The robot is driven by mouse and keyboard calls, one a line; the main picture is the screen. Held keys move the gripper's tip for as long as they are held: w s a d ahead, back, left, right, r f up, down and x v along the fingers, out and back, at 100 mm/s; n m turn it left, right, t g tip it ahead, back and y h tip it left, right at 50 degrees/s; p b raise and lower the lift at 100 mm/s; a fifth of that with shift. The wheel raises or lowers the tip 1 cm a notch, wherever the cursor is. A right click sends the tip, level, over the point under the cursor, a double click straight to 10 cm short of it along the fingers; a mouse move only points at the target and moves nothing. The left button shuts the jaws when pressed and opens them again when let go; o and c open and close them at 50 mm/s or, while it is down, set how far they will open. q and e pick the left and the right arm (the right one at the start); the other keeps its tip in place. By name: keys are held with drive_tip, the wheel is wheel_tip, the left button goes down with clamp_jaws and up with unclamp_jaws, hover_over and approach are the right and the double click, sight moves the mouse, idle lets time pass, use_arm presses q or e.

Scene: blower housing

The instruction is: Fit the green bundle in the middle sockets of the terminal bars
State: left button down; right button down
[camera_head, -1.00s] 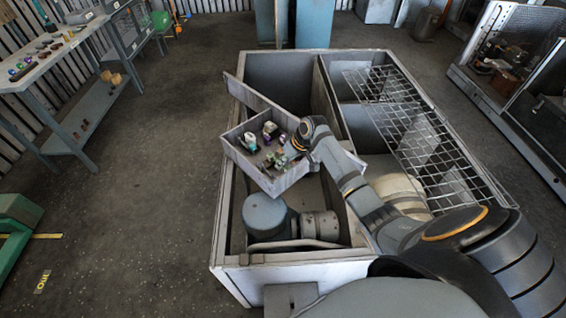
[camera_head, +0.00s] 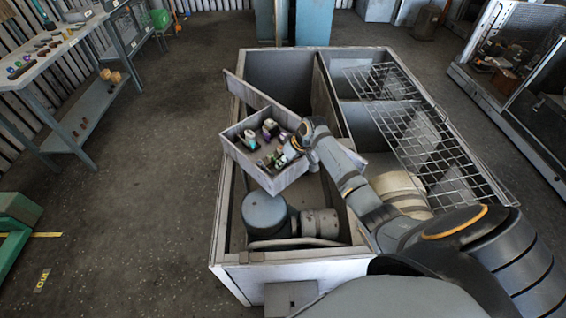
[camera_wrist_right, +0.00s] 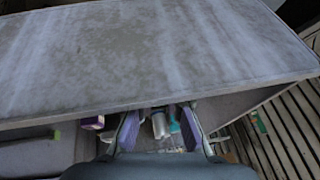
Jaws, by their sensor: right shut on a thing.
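My right gripper (camera_head: 291,153) reaches over the near right part of the open grey box (camera_head: 288,178). In the right wrist view its two fingers (camera_wrist_right: 158,130) stand apart, with small pale and teal parts showing between or beyond them. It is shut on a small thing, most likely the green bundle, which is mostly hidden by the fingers. Small dark, white, purple and teal parts (camera_head: 250,139) lie in the box. The terminal bars and their middle sockets cannot be made out at this size. My left gripper is not in view.
The box sits in a large pale housing (camera_head: 232,269) beside a blue-grey motor (camera_head: 265,211). A raised panel (camera_head: 260,96) stands behind the box. A wire grid (camera_head: 425,140) covers the housing's right side. A bench (camera_head: 40,75) stands far left.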

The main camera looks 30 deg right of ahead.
drive_tip(key=c, duration=1.3)
unclamp_jaws()
drive_tip(key=v, duration=1.2)
drive_tip(key=shift+f, duration=0.1)
